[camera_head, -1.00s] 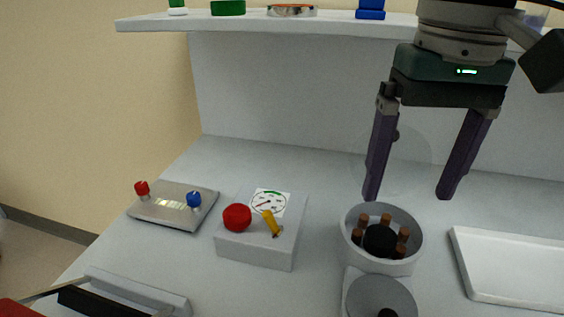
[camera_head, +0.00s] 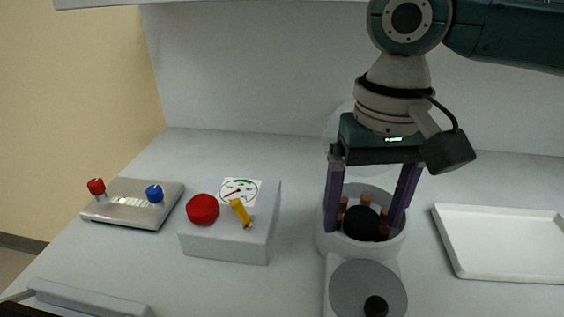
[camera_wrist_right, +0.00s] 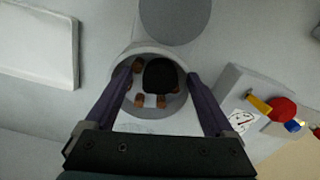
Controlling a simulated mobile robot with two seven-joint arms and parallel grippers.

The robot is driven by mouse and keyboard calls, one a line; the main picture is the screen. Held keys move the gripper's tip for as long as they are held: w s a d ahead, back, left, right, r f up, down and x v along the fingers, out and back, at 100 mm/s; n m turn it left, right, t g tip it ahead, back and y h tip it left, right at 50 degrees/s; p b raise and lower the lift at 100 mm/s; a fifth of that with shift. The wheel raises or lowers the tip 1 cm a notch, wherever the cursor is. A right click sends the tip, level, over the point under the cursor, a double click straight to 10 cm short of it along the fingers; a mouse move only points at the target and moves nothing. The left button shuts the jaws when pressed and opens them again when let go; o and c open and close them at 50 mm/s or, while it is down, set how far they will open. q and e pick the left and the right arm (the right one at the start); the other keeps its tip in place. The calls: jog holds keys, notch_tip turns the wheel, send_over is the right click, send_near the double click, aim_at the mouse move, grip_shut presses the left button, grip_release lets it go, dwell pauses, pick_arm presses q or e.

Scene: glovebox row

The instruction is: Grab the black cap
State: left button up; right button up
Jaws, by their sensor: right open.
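The black cap (camera_head: 362,223) is a dark round piece in the middle of a round grey bowl-like container (camera_head: 330,243), ringed by several brown-topped pegs. It also shows in the right wrist view (camera_wrist_right: 160,76). My right gripper (camera_head: 364,230) is open and points down, its two purple fingers reaching to the container, one on each side of the cap. In the right wrist view the fingers (camera_wrist_right: 165,82) stand apart around the cap, with a gap on both sides. The fingertips' exact depth is hard to tell. My left gripper is not in view.
A white tray (camera_head: 447,250) lies to the right. A grey box with a red knob (camera_head: 203,209) and yellow lever, plus a panel with red and blue knobs (camera_head: 130,214), stand left. A grey disc with a black knob (camera_head: 350,285) adjoins the container in front.

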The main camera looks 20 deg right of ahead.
grip_shut()
dwell(0.7)
